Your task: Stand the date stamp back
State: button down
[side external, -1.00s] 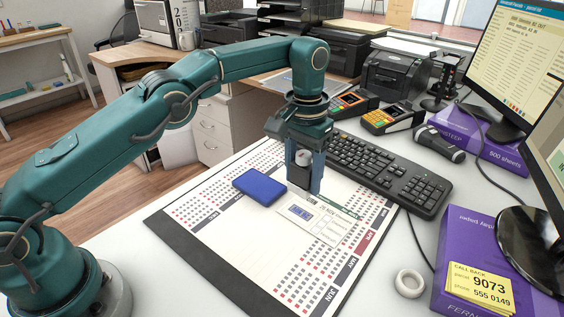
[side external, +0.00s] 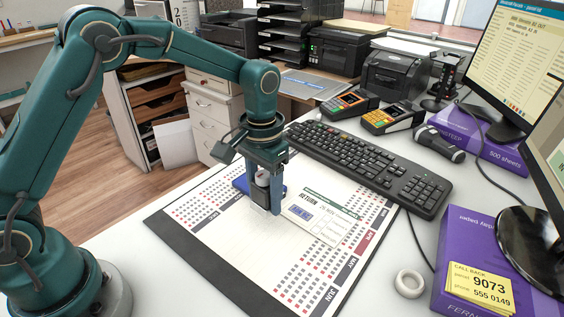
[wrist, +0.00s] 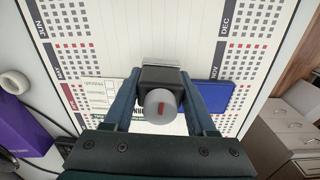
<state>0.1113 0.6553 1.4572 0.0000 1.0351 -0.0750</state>
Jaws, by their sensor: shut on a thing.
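My gripper (side external: 269,205) is shut on the date stamp (wrist: 160,76), which has a dark body and a grey round knob with a red mark. The stamp is upright between the fingers; its knob (side external: 263,179) shows in the side view. Its underside is hidden, so I cannot tell whether it touches the calendar mat (side external: 215,233). The blue ink pad (side external: 241,187) lies just left of and behind my gripper, partly hidden; it also shows in the wrist view (wrist: 213,98). The return slip (side external: 325,219), with a blue printed box, lies to the right of my gripper.
A black keyboard (side external: 375,165) lies behind and right of the mat. A white ring (side external: 409,283) and a purple paper box (side external: 470,240) with a yellow note (side external: 479,290) are at the right. The near left part of the mat is clear.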

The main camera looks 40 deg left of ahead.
aim_at(247, 228)
jog(key=s, duration=0.1)
jog(key=s+a, duration=0.1)
jog(key=s+r, duration=0.1)
jog(key=shift+s+a, duration=0.2)
jog(key=shift+s, duration=0.05)
jog(key=shift+s+a+r, duration=0.1)
jog(key=shift+r, duration=0.2)
jog(key=shift+f, duration=2.1)
jog(key=shift+f, duration=0.4)
dwell(0.8)
jog(key=shift+c, duration=0.6)
grip_release()
